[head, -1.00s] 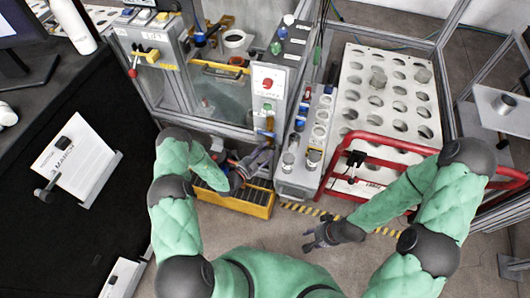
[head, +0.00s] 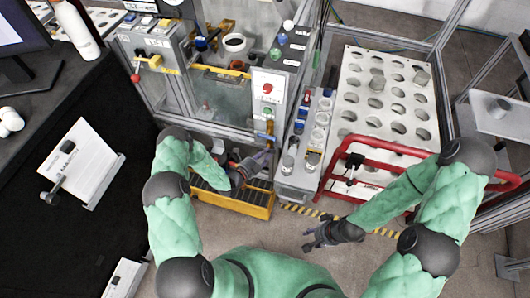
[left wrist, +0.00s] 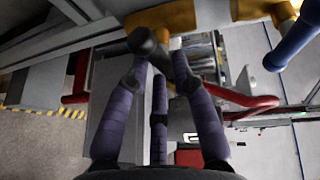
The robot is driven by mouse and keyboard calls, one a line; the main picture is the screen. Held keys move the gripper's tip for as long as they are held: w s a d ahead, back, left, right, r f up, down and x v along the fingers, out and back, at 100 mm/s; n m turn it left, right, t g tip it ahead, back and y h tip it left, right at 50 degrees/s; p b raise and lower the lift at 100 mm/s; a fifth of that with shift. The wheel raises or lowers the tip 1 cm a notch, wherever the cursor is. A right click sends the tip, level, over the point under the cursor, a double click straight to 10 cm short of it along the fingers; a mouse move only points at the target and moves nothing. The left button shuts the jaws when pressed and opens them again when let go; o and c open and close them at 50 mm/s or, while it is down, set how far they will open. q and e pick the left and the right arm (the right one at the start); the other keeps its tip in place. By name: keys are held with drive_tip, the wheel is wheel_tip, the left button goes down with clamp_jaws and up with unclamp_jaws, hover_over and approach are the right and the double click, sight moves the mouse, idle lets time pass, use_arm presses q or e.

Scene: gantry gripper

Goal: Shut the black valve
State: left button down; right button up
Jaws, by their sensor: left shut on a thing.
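In the left wrist view, a black valve handle (left wrist: 142,40) sits at the tips of my left gripper (left wrist: 160,62), beside a brass-yellow pipe fitting (left wrist: 185,18). The gripper's purple-padded fingers are shut on the handle, one finger to its left and one to its right. In the head view my left gripper (head: 262,160) is low at the front of the machine frame, above the yellow crate. It hides the black valve there. My right gripper (head: 316,237) is open and empty over the floor, apart from everything.
A blue handle (left wrist: 293,42) is close to the right of the fitting, and a blue and yellow valve (head: 266,136) shows above my left gripper. The yellow crate (head: 233,208) is below. A red tube rail (head: 385,147) borders the perforated rack (head: 375,70).

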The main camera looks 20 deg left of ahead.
use_arm(q)
drive_tip(key=shift+m+p, duration=0.3)
drive_tip(key=shift+m, duration=0.3)
drive_tip(key=c, duration=1.1)
unclamp_jaws()
drive_tip(key=shift+o, duration=0.2)
drive_tip(key=v, duration=1.2)
drive_tip(key=shift+r, duration=0.25)
drive_tip(key=shift+d, duration=0.1)
